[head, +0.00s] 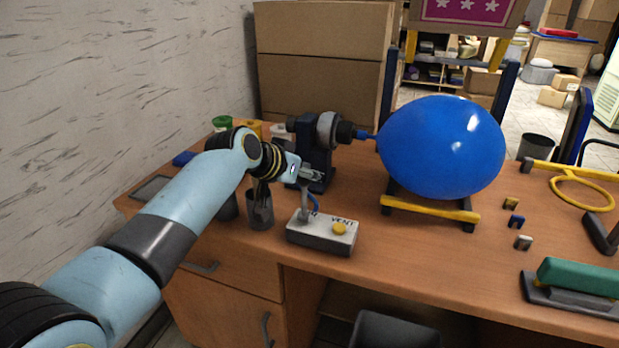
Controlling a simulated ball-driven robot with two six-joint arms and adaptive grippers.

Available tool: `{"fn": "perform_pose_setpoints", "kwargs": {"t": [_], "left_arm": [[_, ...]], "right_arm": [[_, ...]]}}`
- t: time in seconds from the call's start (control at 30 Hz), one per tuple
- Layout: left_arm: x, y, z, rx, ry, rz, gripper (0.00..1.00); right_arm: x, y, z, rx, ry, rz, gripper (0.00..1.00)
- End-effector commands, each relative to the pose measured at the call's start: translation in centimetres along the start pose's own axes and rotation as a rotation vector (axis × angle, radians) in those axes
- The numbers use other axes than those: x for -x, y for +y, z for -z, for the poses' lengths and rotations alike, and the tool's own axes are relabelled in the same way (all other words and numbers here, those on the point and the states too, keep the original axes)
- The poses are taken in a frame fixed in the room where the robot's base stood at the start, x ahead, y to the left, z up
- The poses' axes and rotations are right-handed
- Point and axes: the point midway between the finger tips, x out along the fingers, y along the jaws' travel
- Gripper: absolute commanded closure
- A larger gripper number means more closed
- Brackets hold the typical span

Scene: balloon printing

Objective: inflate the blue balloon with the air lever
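The blue balloon (441,148) is large and rounded, with its neck on the nozzle of a dark pump unit (318,150) to its left. It sits above a yellow-railed cradle (430,208). The grey control box (323,234) in front has a yellow button, the word VENT and an upright air lever (304,205) at its left end. My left gripper (315,176) is at the top of the lever. Its fingers are small here, and I cannot tell whether they are closed on the lever. My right gripper is not in view.
A dark cup (260,211) stands left of the control box, close under my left wrist. A yellow ring (581,192), small coloured blocks (516,221) and a green-topped stamp (579,276) are at the right. Open desk lies between the box and the stamp.

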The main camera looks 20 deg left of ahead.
Motion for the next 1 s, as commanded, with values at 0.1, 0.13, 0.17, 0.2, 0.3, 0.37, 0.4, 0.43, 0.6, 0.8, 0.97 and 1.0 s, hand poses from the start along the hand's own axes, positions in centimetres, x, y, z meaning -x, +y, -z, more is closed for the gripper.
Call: {"fn": "perform_pose_setpoints", "kwargs": {"t": [0.1,0.13,0.17,0.2,0.3,0.37,0.4,0.43,0.6,0.8,0.97,1.0], "left_arm": [[0.1,-0.2,0.2,-0.003,0.003,0.003,0.66],[0.1,-0.1,0.1,-0.002,0.002,0.003,0.62],[0.0,-0.1,0.1,-0.002,0.001,0.002,0.58],[0.0,-0.1,0.0,-0.001,0.0,0.001,0.53],[0.0,0.0,-0.1,0.001,-0.003,-0.001,0.47],[0.0,0.1,-0.2,0.001,-0.004,-0.001,0.47],[-0.1,0.1,-0.2,0.002,-0.004,-0.002,0.47],[-0.1,0.1,-0.3,0.002,-0.005,-0.002,0.47],[0.4,0.1,-0.3,0.002,-0.006,-0.003,0.47],[3.4,0.0,-0.4,0.001,-0.005,-0.001,0.47],[7.0,0.0,-0.3,-0.001,-0.004,0.0,0.47],[7.8,-0.1,-0.3,-0.001,-0.005,0.001,0.47]], "right_arm": [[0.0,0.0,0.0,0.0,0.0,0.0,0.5],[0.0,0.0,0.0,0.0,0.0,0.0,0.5],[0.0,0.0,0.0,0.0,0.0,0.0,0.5],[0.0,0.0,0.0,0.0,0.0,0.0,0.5],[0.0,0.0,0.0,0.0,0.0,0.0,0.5],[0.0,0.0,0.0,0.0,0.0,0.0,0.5],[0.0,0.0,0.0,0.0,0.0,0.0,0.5],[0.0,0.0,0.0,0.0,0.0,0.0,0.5],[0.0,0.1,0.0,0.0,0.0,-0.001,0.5],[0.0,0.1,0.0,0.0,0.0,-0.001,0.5],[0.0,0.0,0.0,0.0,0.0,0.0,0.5],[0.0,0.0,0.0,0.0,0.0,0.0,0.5]]}}
